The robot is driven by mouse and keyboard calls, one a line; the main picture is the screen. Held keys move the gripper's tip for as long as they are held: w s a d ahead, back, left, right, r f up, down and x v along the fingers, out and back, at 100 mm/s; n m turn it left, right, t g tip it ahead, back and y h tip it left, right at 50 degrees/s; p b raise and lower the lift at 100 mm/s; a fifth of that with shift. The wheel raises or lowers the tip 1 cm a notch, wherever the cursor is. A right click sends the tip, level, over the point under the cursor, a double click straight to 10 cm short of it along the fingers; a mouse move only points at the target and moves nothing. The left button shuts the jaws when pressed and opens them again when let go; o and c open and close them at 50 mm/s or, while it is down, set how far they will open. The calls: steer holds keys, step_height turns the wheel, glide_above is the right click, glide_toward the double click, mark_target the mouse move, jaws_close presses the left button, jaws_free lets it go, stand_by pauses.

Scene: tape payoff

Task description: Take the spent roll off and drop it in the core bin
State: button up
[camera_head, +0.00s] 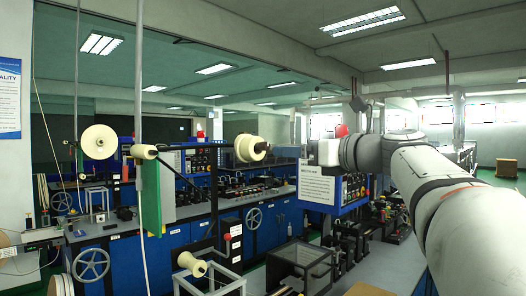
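Several cream rolls show, and I cannot tell for sure which is the spent one. One roll (250,148) sits on a spindle at the right end of a dark horizontal arm, left of my gripper. A small roll (144,152) is at that arm's left end. A large flat roll (98,142) hangs further left, and a small flanged roll (192,264) is low at the front. My gripper (312,152) is at the end of my arm, right of the spindle roll and apart from it in the picture. Its fingers are too small to read. A dark open-topped box (303,268) at bottom centre may be the core bin.
A blue machine bench (182,243) with handwheels runs across the middle. A metal frame (215,283) stands at the front. A white sign (316,184) shows just below my gripper.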

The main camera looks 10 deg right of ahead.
mark_target(255, 145)
steer(key=p+x, duration=0.2)
steer(key=x, duration=1)
steer(key=shift+r+p, duration=0.1)
steer(key=shift+p, duration=0.3)
steer(key=shift+x, duration=1)
steer(key=shift+c, duration=0.4)
steer(key=c, duration=0.8)
steer(key=shift+p, duration=0.3)
steer(key=shift+r+p, duration=0.25)
steer(key=shift+p, duration=0.15)
steer(key=shift+s+d, duration=0.1)
steer(key=shift+d, duration=0.05)
steer(key=shift+b+v, duration=0.75)
steer(key=shift+v, duration=3.9)
